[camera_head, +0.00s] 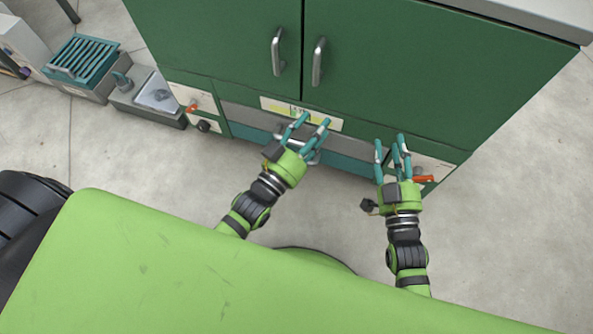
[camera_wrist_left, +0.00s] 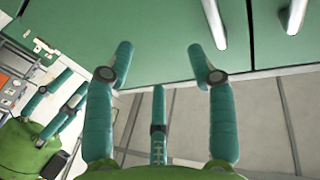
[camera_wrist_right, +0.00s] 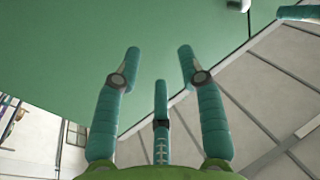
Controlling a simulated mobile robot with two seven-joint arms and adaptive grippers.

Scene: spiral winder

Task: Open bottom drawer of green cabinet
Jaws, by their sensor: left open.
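The green cabinet (camera_head: 430,70) stands ahead, with two closed upper doors. Its bottom drawer (camera_head: 248,117) is the grey and teal front below the doors, under a pale label strip (camera_head: 270,104). A silver bar handle (camera_head: 312,158) on it is partly hidden behind my left gripper (camera_head: 314,119). That gripper is open, its fingers in front of the drawer near the label and handle; contact cannot be told. In the left wrist view, nothing lies between its fingers (camera_wrist_left: 160,50). My right gripper (camera_head: 390,140) is open and empty before the drawer's right end.
Two vertical door handles (camera_head: 278,52) (camera_head: 319,61) stick out above the drawer. Small panels with red levers (camera_head: 192,106) (camera_head: 423,179) flank it. Grey boxes and a teal slatted crate (camera_head: 82,57) stand at the left. The floor at the right is clear.

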